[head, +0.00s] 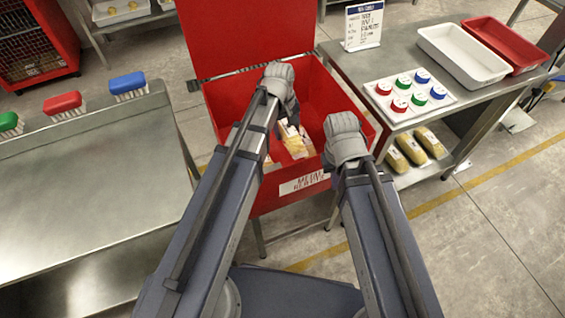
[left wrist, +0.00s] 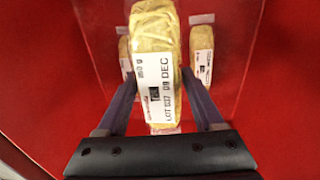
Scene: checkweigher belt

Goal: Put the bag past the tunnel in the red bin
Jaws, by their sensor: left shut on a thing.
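A clear bag of yellowish food with a white label is between the fingers of my left gripper (left wrist: 160,78), which is shut on it. In the left wrist view this bag (left wrist: 153,35) hangs over the red bin's inside, with other bags behind it. In the head view my left gripper (head: 287,117) is over the open red bin (head: 222,112), its fingers mostly hidden by my wrist. Bags (head: 296,148) show below it, and I cannot tell there which is held. My right gripper (head: 335,163) is at the bin's right front; its fingers are hidden. No tunnel is in view.
The bin's red lid (head: 235,35) stands open at the back. A steel table (head: 90,180) with several brushes is on the left. A steel table (head: 400,60) with coloured pucks and trays (head: 465,55) is on the right, yellow bags (head: 410,147) on its lower shelf.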

